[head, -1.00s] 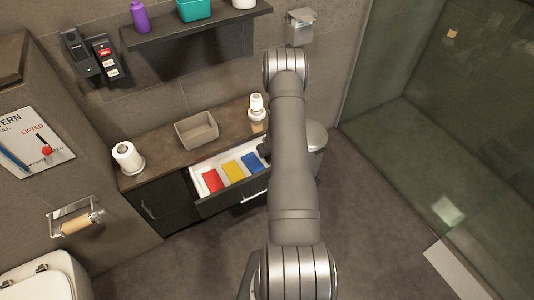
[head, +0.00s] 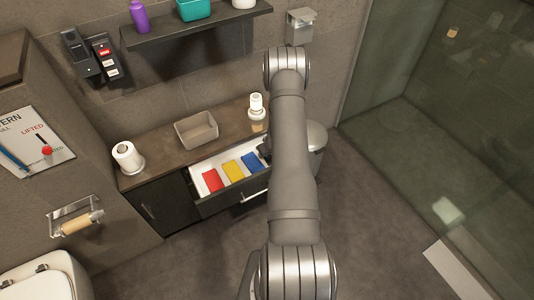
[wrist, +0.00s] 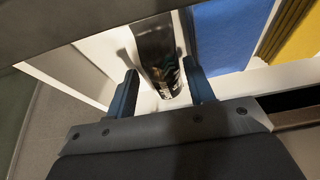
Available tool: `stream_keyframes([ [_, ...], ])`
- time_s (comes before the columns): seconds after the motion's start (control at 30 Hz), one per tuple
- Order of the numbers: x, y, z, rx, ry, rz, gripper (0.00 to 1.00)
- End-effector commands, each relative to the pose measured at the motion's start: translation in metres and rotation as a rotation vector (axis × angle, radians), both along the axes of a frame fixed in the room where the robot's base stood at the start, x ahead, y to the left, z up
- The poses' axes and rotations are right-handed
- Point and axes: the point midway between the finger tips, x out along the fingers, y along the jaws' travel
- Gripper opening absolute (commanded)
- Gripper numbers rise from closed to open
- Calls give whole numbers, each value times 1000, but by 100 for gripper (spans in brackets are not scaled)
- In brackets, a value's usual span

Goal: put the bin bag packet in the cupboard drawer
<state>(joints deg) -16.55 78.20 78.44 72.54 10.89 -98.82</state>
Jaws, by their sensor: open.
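The cupboard drawer (head: 209,204) is pulled open, with a white inside. In the wrist view, a dark packet with printed marks (wrist: 158,52), which looks like the bin bag packet, is at the drawer's end beside the blue item. It seems to be within the drawer's white interior, though its exact resting contact is unclear. My gripper (wrist: 161,88) is open, with one finger on each side of the packet's near end and visible gaps. In the head view my arm hides most of the gripper and the packet.
Red (head: 212,181), yellow (head: 233,171) and blue (head: 251,162) flat items lie in the drawer. On the counter are a grey bin (head: 196,131), a toilet roll (head: 127,157) and a white bottle (head: 256,107). A round metal bin (head: 317,137) stands right of the cupboard.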

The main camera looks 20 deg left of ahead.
Motion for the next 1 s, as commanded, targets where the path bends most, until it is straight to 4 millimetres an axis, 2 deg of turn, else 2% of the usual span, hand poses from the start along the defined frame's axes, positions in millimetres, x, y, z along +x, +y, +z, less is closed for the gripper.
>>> stream_keyframes([
  [0.4,-19,-19,68,1,-3,1,49],
  [0.6,-26,-27,92,1,-3,1,49],
  [0.77,-29,-29,101,1,-2,0,49],
  [1.0,-30,-30,102,1,-1,0,49],
])
